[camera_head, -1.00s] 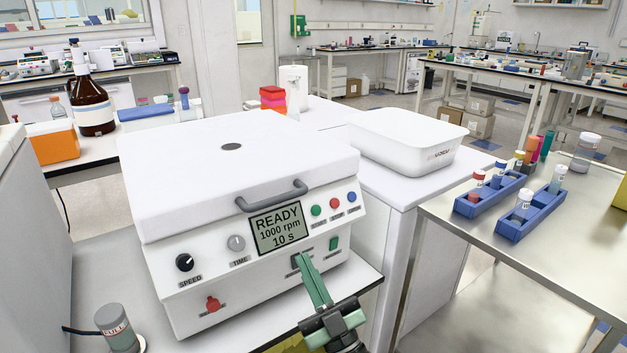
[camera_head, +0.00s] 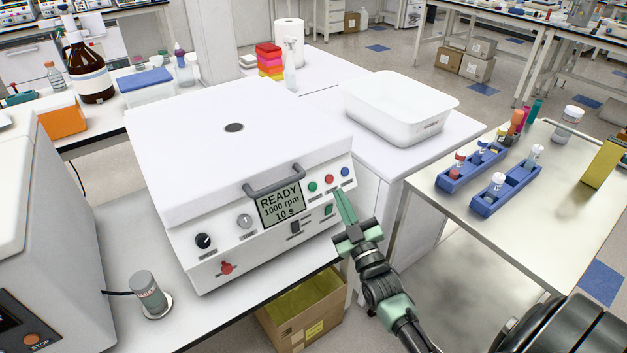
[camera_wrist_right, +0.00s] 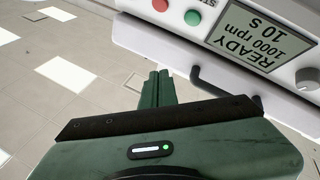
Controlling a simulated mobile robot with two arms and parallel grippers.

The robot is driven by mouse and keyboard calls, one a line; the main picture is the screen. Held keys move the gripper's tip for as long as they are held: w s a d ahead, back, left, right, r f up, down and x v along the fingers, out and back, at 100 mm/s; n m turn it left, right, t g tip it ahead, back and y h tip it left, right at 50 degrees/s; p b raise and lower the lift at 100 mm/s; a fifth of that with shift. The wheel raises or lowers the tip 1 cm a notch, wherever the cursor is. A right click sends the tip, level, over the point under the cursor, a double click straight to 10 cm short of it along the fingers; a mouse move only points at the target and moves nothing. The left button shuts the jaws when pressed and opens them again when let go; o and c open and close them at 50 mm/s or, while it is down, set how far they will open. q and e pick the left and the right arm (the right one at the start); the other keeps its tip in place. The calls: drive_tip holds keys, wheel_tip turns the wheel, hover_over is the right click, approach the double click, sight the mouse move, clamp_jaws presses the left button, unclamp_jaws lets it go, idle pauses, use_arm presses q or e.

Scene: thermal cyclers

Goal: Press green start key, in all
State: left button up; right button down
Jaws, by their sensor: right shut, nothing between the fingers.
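A white lidded machine (camera_head: 240,150) stands on the bench, lid down. Its display (camera_head: 281,203) reads READY, 1000 rpm, 10 s. The round green key (camera_head: 312,187) is right of the display, with a red key (camera_head: 329,179) and a blue key (camera_head: 345,171) beside it. In the right wrist view the green key (camera_wrist_right: 192,18) and red key (camera_wrist_right: 160,5) show beyond the fingers. My right gripper (camera_head: 341,192) is shut and empty, its tips just below the blue key in the head view. Whether they touch the panel I cannot tell. My left gripper is out of view.
The panel also has a green rocker switch (camera_head: 328,209), a black switch (camera_head: 295,227), knobs and a red knob-like control (camera_head: 226,268). A white tub (camera_head: 400,108) stands behind right. Blue tube racks (camera_head: 505,190) are on the steel table. An open cardboard box (camera_head: 302,312) is below the bench.

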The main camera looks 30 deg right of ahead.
sight(313, 187)
idle(0.3)
drive_tip(key=w+f+b, duration=0.4)
drive_tip(key=w+b, duration=0.3)
drive_tip(key=w, duration=0.1)
drive_tip(key=shift+a, duration=0.35)
drive_tip(key=shift+r, duration=0.1)
drive_tip(key=shift+w, duration=0.1)
idle(1.7)
drive_tip(key=shift+w+f, duration=0.2)
drive_tip(key=shift+w, duration=0.05)
